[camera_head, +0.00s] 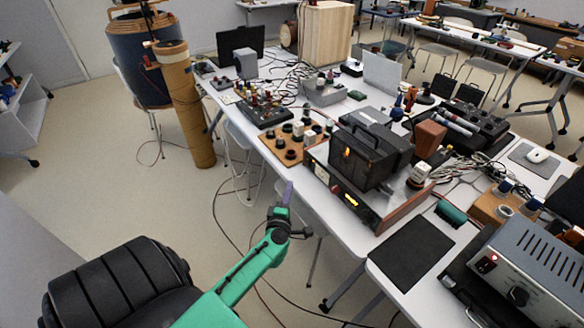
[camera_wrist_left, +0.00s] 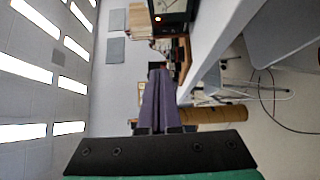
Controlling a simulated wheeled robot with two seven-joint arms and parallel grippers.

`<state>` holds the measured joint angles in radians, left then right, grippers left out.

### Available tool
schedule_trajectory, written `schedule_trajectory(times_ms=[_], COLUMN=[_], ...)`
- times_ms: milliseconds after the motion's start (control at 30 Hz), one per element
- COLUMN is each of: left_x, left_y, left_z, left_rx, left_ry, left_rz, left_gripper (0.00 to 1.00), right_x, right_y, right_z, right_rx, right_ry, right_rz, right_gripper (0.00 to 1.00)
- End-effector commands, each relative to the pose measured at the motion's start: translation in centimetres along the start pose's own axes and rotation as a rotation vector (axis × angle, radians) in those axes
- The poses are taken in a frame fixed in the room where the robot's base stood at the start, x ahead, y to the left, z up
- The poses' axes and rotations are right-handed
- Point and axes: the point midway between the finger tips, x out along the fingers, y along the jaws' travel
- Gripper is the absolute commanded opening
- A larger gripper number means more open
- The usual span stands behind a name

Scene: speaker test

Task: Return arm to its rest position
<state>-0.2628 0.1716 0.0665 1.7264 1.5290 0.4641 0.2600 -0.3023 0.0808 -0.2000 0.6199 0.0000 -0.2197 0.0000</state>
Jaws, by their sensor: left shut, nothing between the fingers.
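My left arm is green and comes in from the lower left in the head view. Its left gripper (camera_head: 288,192) points up and away, in front of the near edge of the white table (camera_head: 353,233). In the left wrist view the purple fingers of the left gripper (camera_wrist_left: 158,76) lie together, with nothing between them. The gripper appears apart from the table and the things on it. My right gripper is not in view.
The table holds a black box-shaped device (camera_head: 368,153), a wooden board with knobs (camera_head: 290,148) and a grey power unit (camera_head: 530,275). A tall brown cylinder (camera_head: 187,105) stands at the left. Cables lie on the floor. Open floor (camera_head: 110,195) lies left of the arm.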

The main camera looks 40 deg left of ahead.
Motion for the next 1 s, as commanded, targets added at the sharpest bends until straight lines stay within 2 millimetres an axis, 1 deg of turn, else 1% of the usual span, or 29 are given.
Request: schedule_trajectory(times_ms=[233,267,300,367,467,500,567,600,633,667,700,767,800,867,900,1000], left_x=[0.0,0.0,-0.2,-0.8,-3.4,-5.1,-8.3,-10.7,-12.6,-14.6,-17.4,-21.9,-25.0,-29.4,-32.1,-36.9], left_y=[0.0,-0.2,-0.8,-2.9,-9.2,-12.4,-17.2,-20.2,-22.4,-24.4,-27.0,-30.4,-32.4,-34.7,-35.7,-37.2], left_z=[0.0,0.0,0.1,0.4,1.4,1.8,2.2,2.1,2.0,1.7,1.2,0.0,-1.1,-3.0,-4.3,-7.1], left_rx=[0.002,0.008,0.033,0.116,0.374,0.499,0.689,0.807,0.892,0.974,1.079,1.228,1.324,1.455,1.530,1.666], left_ry=[-0.001,-0.003,-0.013,-0.051,-0.191,-0.274,-0.413,-0.510,-0.585,-0.662,-0.769,-0.935,-1.050,-1.223,-1.329,-1.538], left_rz=[0.000,-0.003,-0.012,-0.044,-0.143,-0.195,-0.276,-0.328,-0.366,-0.404,-0.453,-0.525,-0.569,-0.627,-0.659,-0.709], left_gripper=[0.00,0.00,0.00,0.00,0.00,0.00,0.00,0.00,0.00,0.00,0.00,0.00,0.00,0.00,0.00,0.00], right_x=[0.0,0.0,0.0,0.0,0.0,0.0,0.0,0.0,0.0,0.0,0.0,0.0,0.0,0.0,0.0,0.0], right_y=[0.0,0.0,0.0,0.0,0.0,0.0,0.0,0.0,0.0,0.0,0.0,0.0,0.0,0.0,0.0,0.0], right_z=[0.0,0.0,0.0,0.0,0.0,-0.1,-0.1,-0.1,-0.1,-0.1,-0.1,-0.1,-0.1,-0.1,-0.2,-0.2], right_rx=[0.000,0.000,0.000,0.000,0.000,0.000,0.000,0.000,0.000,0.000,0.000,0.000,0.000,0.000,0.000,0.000], right_ry=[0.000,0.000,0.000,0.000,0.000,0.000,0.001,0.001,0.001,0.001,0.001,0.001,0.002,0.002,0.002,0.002], right_rz=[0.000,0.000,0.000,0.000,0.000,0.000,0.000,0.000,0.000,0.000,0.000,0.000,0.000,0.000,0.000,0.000], right_gripper=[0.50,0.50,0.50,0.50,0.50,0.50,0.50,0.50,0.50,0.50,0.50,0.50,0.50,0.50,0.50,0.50])
